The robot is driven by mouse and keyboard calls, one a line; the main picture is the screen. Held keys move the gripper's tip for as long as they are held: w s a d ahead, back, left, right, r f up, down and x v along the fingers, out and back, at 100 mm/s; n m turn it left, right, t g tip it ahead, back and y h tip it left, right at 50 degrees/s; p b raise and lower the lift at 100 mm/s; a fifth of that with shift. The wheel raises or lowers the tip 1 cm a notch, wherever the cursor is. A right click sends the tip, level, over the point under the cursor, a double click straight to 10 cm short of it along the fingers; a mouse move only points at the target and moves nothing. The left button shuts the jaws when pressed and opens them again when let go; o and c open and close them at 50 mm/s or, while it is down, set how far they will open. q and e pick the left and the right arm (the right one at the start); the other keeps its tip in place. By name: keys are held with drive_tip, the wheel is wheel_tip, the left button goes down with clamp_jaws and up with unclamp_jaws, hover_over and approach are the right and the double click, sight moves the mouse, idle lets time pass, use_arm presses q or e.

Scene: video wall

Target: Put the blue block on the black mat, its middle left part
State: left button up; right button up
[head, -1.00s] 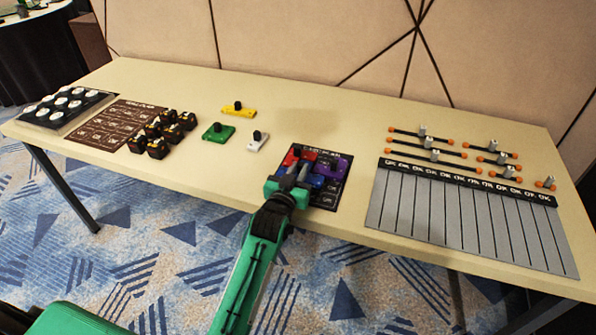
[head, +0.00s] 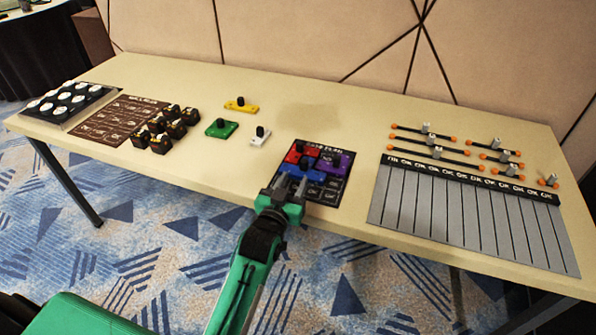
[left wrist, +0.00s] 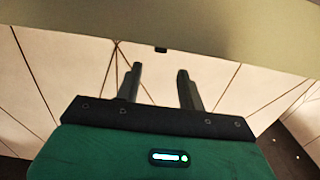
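The black mat (head: 327,196) lies near the front edge of the table. The blue block (head: 300,175), with a dark knob on top, lies on the mat's middle left part, just below the red block (head: 301,154). The purple block (head: 335,164) is at its right on the mat. My left gripper (head: 290,186) is at the mat's front left, on the near side of the blue block. In the left wrist view its two fingers (left wrist: 159,82) stand apart with nothing between them. My right gripper is not in view.
Green (head: 221,128), yellow (head: 241,105) and white (head: 260,136) blocks stand left of the mat. Several dark blocks (head: 160,140) sit by a brown board (head: 104,123). A grey panel (head: 470,215) and orange-ended bars (head: 430,144) lie at right. The table's back middle is clear.

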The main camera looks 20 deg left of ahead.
use_arm(q)
drive_tip(key=s, duration=0.5)
drive_tip(key=shift+s+a, duration=0.1)
drive_tip(key=shift+s, duration=0.2)
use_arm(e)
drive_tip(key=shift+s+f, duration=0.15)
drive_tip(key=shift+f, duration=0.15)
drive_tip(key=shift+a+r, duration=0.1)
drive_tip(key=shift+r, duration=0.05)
